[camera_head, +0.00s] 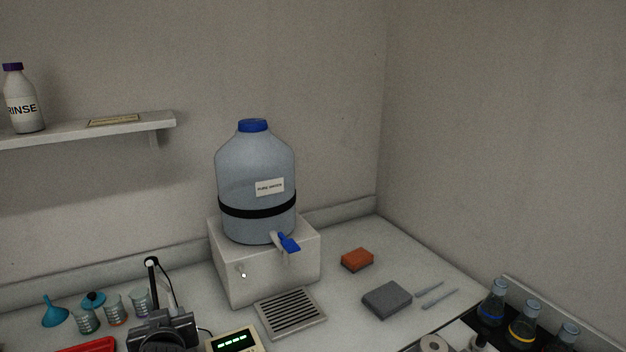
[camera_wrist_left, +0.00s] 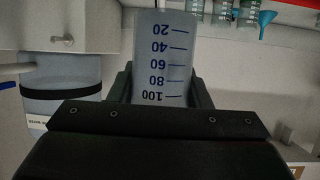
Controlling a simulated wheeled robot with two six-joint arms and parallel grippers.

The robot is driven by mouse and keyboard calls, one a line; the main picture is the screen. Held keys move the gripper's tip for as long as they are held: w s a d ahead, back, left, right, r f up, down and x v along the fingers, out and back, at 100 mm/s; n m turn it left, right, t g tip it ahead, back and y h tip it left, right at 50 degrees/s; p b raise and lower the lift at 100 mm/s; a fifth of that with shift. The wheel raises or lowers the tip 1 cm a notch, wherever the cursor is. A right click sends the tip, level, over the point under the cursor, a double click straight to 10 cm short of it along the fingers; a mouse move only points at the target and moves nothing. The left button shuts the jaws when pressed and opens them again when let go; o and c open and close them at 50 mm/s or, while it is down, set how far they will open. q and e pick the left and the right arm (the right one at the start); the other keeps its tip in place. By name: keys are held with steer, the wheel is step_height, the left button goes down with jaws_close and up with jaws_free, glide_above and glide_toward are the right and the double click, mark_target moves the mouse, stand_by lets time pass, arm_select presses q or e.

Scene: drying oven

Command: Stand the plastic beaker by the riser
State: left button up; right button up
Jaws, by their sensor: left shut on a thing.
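The plastic beaker (camera_wrist_left: 162,50), translucent with blue graduation marks, is between the fingers of my left gripper (camera_wrist_left: 160,88), which is shut on it. The left wrist view is upside down; the beaker looks upright, its base toward the picture's top. The riser (camera_head: 262,270) is a white box under the big carboy in the head view; its knobbed face also shows in the left wrist view (camera_wrist_left: 88,30), apart from the beaker in the picture. I cannot make out the beaker in the head view. My right gripper is not in view.
The blue-capped carboy (camera_head: 255,180) has a blue tap over a drain grille (camera_head: 290,313). Left of the riser are a funnel (camera_head: 54,312), several small beakers and a dark stand. A meter (camera_head: 234,340) is in front. An orange sponge (camera_head: 357,259) and grey block (camera_head: 387,300) lie right.

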arm_select(q)
steer(key=s+d+r+m+t+h, duration=0.1)
steer(key=d+r+m+h, duration=0.4)
steer(key=d+r, duration=0.7)
steer(key=shift+s+r+m+t+h, duration=0.45)
steer(key=shift+s+h, duration=0.25)
steer(key=shift+s, duration=0.15)
